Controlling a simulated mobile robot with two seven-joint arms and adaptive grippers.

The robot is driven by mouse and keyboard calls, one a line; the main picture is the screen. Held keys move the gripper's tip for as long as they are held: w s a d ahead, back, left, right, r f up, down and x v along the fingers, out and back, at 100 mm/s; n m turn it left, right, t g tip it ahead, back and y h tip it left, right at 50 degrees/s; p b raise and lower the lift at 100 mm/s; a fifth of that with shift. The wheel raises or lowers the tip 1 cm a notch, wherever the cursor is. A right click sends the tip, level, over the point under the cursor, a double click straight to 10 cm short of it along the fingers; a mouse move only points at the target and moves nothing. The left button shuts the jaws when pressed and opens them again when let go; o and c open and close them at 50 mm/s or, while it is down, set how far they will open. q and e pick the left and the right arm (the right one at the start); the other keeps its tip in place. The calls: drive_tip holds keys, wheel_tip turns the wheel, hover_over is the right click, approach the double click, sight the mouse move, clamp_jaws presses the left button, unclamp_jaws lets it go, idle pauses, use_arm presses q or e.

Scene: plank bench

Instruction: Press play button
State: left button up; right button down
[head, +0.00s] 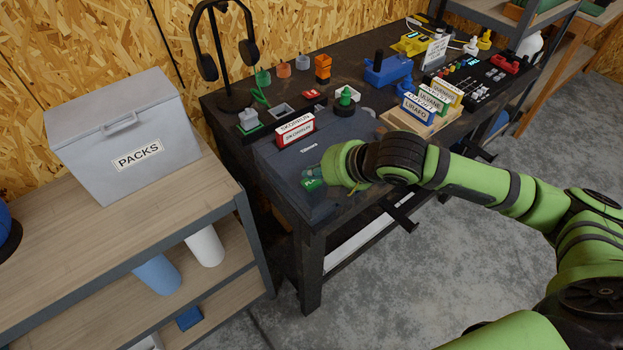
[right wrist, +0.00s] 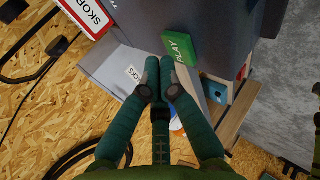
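The green play button (head: 313,184) is a small block marked PLAY near the front left of the dark bench, on the dark grey device. In the right wrist view the play button (right wrist: 180,48) is just right of and beyond the fingertips. My right gripper (head: 317,173) reaches in from the right, low over the button, and partly hides it. In the right wrist view its teal fingers (right wrist: 160,68) are drawn together with nothing between them. Whether the fingertips touch the button I cannot tell. My left gripper is not in view.
A red and white SKORPION box (head: 295,131) stands on the device behind the button. A headphone stand (head: 234,98) is at the back left. A wooden rack (head: 425,121) with labelled boxes is to the right. A grey PACKS bin (head: 105,150) stands on the left shelf.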

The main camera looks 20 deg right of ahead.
sight(315, 184)
drive_tip(key=shift+f, duration=0.6)
idle(0.8)
drive_tip(key=shift+r, duration=0.1)
drive_tip(key=shift+r+p, duration=0.8)
drive_tip(key=shift+p, duration=0.2)
wheel_tip(315, 184, up, 5)
drive_tip(key=p, duration=0.5)
drive_tip(key=shift+p, duration=0.4)
